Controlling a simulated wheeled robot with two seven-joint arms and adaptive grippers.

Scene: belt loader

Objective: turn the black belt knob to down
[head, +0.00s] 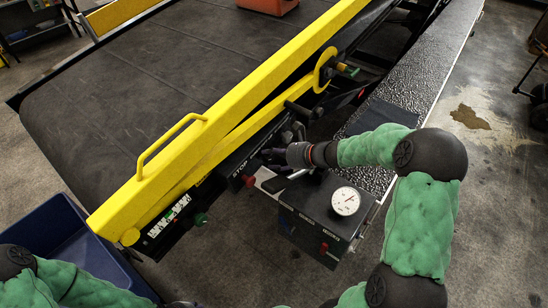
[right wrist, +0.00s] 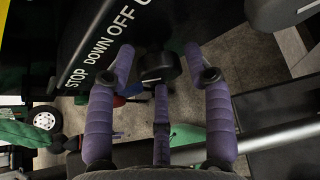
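The black belt knob (right wrist: 158,66) shows in the right wrist view beside a black panel (right wrist: 92,35) with white words STOP, DOWN, OFF and a cut-off U. A short pale mark shows on the knob's near side; I cannot tell which word it points to. My right gripper (right wrist: 160,58) has its purple fingers spread, with the knob between the two upper fingertips and a third finger below. I see no clear grip on it. In the head view my right gripper (head: 272,155) is at the loader's side panel and hides much of the knob area. My left gripper is not visible.
A yellow rail (head: 230,105) with a handle runs above the panel. A red button (head: 248,181) and a green knob (head: 201,219) stick out nearby. A box with a round gauge (head: 345,201) stands below my right forearm. A blue bin (head: 75,245) is at lower left.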

